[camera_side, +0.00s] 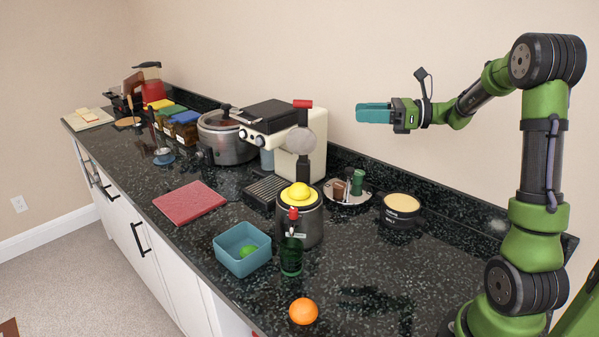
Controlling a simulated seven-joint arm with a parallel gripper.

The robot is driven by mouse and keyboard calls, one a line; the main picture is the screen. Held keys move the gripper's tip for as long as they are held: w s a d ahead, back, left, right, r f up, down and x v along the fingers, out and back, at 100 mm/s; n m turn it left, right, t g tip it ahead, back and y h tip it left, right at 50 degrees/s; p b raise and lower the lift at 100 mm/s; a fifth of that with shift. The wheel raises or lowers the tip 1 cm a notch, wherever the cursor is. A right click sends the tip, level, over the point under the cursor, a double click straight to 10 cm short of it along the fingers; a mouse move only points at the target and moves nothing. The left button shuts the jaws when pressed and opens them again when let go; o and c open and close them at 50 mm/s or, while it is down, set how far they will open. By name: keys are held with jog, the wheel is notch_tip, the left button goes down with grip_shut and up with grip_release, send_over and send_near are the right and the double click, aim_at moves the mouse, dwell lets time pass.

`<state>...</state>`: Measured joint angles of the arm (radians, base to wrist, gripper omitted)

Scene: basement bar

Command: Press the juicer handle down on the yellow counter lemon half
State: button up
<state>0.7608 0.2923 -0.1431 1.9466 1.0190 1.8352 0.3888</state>
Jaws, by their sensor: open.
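The juicer (313,222) is a dark grey cylinder on the counter, right of the blue bin. A yellow lemon half (299,192) shows as a dome on its top. The juicer handle appears to be the black upright bar with a round grey disc (313,125) and a red tip (302,103); it stands raised behind the lemon half. My gripper (360,113) is open, with teal fingers pointing left. It hovers in the air right of the raised handle, apart from it, and holds nothing visible.
A blue bin (229,257) holds a green fruit (248,252). An orange (303,311) lies in front. A white coffee machine (284,165) stands behind; a plate (334,194) and round tub (401,211) stand to the right.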

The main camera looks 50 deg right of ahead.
aim_at(294, 104)
jog(key=shift+m+t, duration=0.3)
jog(key=x, duration=0.5)
jog(key=r+x, duration=0.1)
jog(key=x, duration=1.1)
jog(key=shift+s+a+r, duration=0.15)
jog(key=shift+a+r, duration=0.05)
jog(key=shift+a, duration=0.05)
grip_shut()
